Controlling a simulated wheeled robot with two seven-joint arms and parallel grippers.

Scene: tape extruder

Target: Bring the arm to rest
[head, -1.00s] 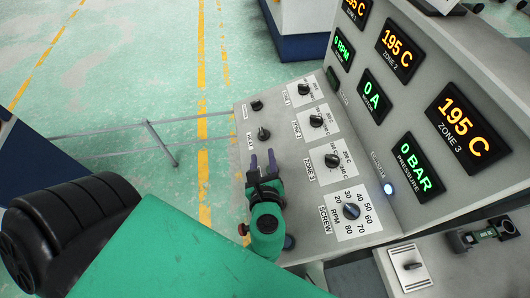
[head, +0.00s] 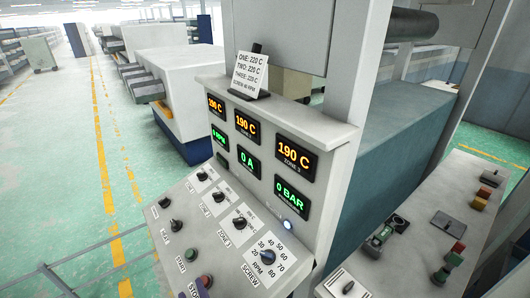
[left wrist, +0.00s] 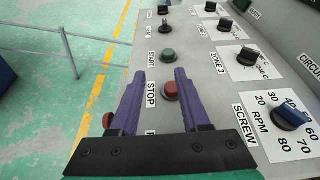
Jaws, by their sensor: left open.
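My left gripper (left wrist: 160,74) shows in the left wrist view with two purple fingers apart and nothing between them but the panel. The red STOP button (left wrist: 171,90) appears between the fingers near the right one; I cannot tell if they touch. The control panel (head: 165,258) slopes below displays reading 190 C, 0 RPM, 0 A and 0 BAR. My right gripper is in neither view.
A card (head: 249,72) listing 220 C settings stands on top of the console. The SCREW knob (left wrist: 290,115) is right of my left gripper. A bench (head: 440,225) with several buttons is at right. A metal rail (head: 55,280) and open green floor lie at left.

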